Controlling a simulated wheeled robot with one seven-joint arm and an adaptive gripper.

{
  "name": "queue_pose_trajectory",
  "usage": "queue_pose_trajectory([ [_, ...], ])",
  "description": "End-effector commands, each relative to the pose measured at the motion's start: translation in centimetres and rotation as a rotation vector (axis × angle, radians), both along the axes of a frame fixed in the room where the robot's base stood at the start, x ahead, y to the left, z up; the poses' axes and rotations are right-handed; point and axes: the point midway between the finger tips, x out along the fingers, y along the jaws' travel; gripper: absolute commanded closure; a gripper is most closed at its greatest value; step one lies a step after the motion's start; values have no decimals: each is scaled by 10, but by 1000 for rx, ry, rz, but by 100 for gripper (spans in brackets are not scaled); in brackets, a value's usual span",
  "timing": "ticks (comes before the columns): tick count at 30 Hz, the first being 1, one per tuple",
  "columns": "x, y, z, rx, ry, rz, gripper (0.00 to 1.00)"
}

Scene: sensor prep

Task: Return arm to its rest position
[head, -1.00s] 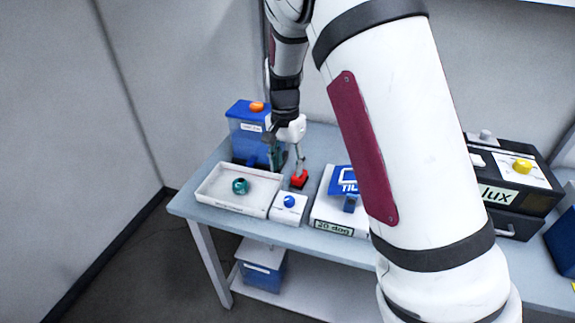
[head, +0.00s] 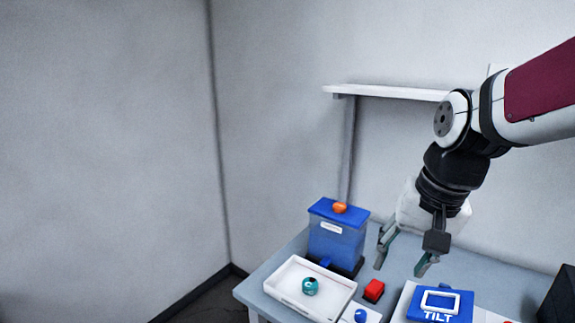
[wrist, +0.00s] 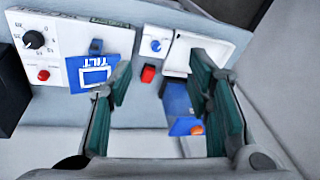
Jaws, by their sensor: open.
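My gripper (head: 402,262) is open and empty in the head view, held above the back of the table (head: 268,272) between the blue box and the TILT block. Its two green-padded fingers stand wide apart in the wrist view (wrist: 165,95), with nothing between them but the table surface and items below. My arm comes in from the upper right of the head view, bent at the wrist, with the fingers pointing down.
Below are a white tray (head: 284,292) holding a teal ball (head: 310,286), a blue box (head: 338,243) with an orange knob, a red block (head: 374,290), a blue knob (head: 360,316) and a blue TILT block (head: 440,303). A shelf (head: 388,92) hangs on the back wall.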

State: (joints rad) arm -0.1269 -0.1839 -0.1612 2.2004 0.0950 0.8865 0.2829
Motion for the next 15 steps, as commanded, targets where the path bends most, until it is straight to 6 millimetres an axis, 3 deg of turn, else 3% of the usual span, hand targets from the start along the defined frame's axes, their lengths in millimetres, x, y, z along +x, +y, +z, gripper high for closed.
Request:
queue_pose_trajectory([
  [3,-35,-1,18,-30,-69,81,54],
  [9,-89,-2,30,-114,-169,211,54],
  [15,-124,-5,30,-194,-231,296,54],
])
